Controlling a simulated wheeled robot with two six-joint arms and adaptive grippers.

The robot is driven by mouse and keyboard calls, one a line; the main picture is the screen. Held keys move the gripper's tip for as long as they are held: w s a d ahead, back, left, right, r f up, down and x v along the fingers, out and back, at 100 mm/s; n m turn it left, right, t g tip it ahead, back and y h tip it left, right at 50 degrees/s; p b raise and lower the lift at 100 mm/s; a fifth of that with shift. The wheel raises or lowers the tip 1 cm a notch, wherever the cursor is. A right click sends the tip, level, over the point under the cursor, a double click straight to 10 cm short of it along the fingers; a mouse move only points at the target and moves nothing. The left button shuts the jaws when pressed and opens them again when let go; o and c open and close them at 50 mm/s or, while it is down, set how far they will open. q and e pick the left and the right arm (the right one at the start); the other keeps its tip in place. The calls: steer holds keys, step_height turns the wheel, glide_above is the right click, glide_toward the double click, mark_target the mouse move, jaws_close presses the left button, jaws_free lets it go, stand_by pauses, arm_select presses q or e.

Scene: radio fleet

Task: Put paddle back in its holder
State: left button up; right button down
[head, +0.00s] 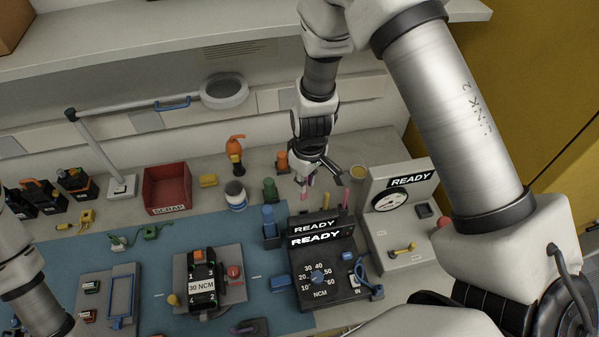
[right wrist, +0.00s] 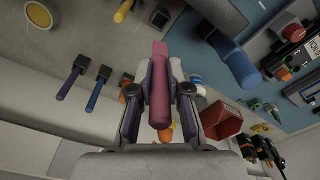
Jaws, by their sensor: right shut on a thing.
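My right gripper (head: 304,184) is above the back of the bench, behind the black tester. In the right wrist view its two fingers (right wrist: 159,92) are shut on a pinkish-red piece with a round handle and a flatter far end, which I take as the paddle (right wrist: 159,118). In the head view only a small pink part of the paddle (head: 304,196) shows below the fingers. I cannot tell which thing is its holder. Of my left arm, only a link shows at the lower left in the head view; its gripper is out of the picture.
The black tester (head: 303,294) with READY signs stands in front of the gripper. A grey gauge unit (head: 399,258) is to the right. Blue (head: 269,220), green (head: 270,190) and orange (head: 282,160) handles stand close by on the left. A red scrap bin (head: 166,187) is farther left.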

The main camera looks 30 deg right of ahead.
mark_target(305, 196)
step_height(305, 196, down, 5)
steer(key=b, duration=0.3)
steer(key=shift+w+f+b, duration=0.1)
steer(key=shift+w+b, duration=0.05)
steer(key=shift+b, duration=0.25)
steer(key=shift+f, duration=0.3)
steer(key=shift+s+f+b, duration=0.1)
steer(key=shift+s+b, duration=0.2)
steer(key=shift+b, duration=0.1)
steer(key=shift+w+f, duration=0.1)
steer(key=shift+w, duration=0.05)
steer(key=shift+s, duration=0.2)
steer(key=shift+w, duration=0.1)
steer(key=shift+b, duration=0.35)
